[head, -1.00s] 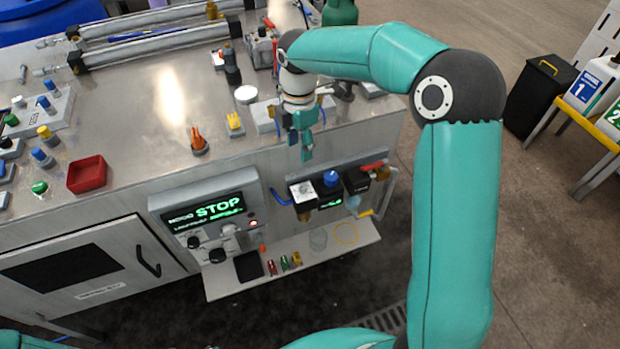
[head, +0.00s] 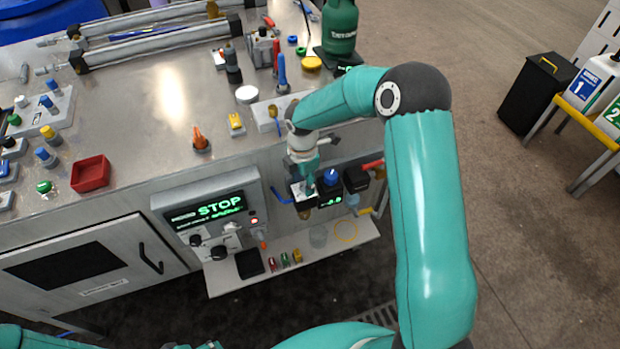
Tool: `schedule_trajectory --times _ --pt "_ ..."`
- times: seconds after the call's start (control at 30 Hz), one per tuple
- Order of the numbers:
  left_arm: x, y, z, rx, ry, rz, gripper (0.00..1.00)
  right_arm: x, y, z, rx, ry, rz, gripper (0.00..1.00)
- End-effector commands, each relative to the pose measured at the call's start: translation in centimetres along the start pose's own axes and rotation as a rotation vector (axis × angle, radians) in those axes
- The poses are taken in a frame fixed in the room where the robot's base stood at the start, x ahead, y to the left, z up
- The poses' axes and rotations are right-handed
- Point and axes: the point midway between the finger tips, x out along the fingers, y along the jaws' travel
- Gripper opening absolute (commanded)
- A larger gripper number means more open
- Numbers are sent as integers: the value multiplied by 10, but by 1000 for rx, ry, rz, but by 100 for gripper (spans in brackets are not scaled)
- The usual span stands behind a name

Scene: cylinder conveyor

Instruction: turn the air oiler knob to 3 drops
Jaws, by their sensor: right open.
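The air unit hangs on the front of the bench. Its left block (head: 299,199) has a pale top and an amber bowl under it. I take this block for the oiler, but its knob and drop marks are too small to read. In the middle is a blue knob (head: 330,175) above a small green display. On the right is a black block (head: 356,180) with a clear bowl. My right gripper (head: 309,188) is open and points down just over the left block, partly covering its top. I cannot tell whether it touches. My left gripper is not in view.
A red-handled valve (head: 373,164) and pipework sit right of the unit. A control panel reading STOP (head: 218,208) is to its left. A shelf (head: 300,264) below holds small coloured cylinders. A green gas bottle (head: 340,28) stands behind my right arm.

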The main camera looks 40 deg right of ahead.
Motion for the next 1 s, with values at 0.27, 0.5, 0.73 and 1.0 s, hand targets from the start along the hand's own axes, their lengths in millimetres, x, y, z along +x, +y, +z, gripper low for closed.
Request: schedule_trajectory --times 0.27,0.5,0.73,1.0 --pt "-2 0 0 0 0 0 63 12 0 0 1 1 0 47" --pt "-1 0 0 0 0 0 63 12 0 0 1 1 0 37" --pt "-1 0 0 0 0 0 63 12 -1 0 1 1 -3 0" --pt "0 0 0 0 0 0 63 13 -4 7 14 0 -7 0"
